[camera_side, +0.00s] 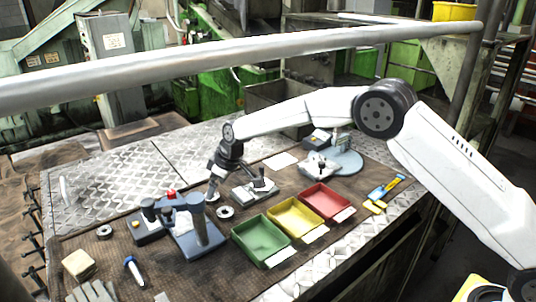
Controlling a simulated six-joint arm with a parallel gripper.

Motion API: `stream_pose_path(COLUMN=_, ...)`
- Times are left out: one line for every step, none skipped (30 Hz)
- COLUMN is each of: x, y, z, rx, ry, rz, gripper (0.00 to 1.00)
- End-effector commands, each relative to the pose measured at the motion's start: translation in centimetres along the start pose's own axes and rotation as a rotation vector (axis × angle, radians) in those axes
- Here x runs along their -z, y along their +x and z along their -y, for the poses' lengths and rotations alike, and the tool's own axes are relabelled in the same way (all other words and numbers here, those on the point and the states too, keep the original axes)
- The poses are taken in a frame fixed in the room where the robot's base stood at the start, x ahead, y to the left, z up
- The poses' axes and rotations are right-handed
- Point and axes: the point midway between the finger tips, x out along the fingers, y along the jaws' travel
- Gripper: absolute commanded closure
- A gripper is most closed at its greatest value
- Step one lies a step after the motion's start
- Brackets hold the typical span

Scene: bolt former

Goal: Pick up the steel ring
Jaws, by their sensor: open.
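A small steel ring (225,212) lies flat on the brown mat. A similar ring-like part (212,197) lies just behind it, and another ring (104,231) lies farther left on the mat. My gripper (213,182) is pointed down, open, above the ring-like part behind the front ring. I see nothing held in it. Its fingertips are small and dark here, so I cannot tell whether they touch the part.
A blue-grey press-like tool (191,238) stands close in front of the rings. Green (245,249), yellow (275,219) and red (311,205) trays sit to the right. A grey fixture (246,195) stands right of my gripper. A thick pipe (300,42) crosses above.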

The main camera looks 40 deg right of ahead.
Motion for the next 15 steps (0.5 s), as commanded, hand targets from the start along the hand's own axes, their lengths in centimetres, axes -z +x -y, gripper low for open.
stream_pose_path(x=0.0, y=0.6, z=0.0, rx=0.001, ry=0.000, rz=0.001, gripper=0.00)
stream_pose_path(x=0.1, y=0.9, z=0.0, rx=0.001, ry=-0.001, rz=0.002, gripper=0.00)
stream_pose_path(x=0.1, y=1.3, z=0.0, rx=0.001, ry=-0.001, rz=0.002, gripper=0.00)
stream_pose_path(x=0.2, y=1.6, z=0.0, rx=0.001, ry=-0.001, rz=0.001, gripper=0.00)
stream_pose_path(x=0.2, y=1.9, z=0.0, rx=0.001, ry=-0.001, rz=0.002, gripper=0.00)
stream_pose_path(x=0.2, y=2.3, z=0.0, rx=0.001, ry=-0.001, rz=0.001, gripper=0.00)
stream_pose_path(x=0.2, y=2.5, z=0.0, rx=0.001, ry=-0.001, rz=0.001, gripper=0.00)
stream_pose_path(x=0.2, y=2.8, z=0.0, rx=0.001, ry=-0.001, rz=0.001, gripper=0.00)
stream_pose_path(x=0.2, y=3.1, z=0.0, rx=0.002, ry=-0.001, rz=0.000, gripper=0.00)
stream_pose_path(x=0.2, y=3.3, z=0.0, rx=0.002, ry=-0.001, rz=0.000, gripper=0.00)
stream_pose_path(x=0.2, y=3.4, z=0.0, rx=0.002, ry=-0.001, rz=-0.001, gripper=0.00)
stream_pose_path(x=0.2, y=3.5, z=0.0, rx=0.002, ry=-0.001, rz=-0.001, gripper=0.00)
stream_pose_path(x=0.2, y=3.6, z=0.0, rx=0.002, ry=-0.001, rz=-0.001, gripper=0.00)
stream_pose_path(x=0.2, y=3.7, z=0.0, rx=0.002, ry=-0.001, rz=-0.001, gripper=0.00)
stream_pose_path(x=0.2, y=3.7, z=0.0, rx=0.002, ry=-0.001, rz=-0.001, gripper=0.00)
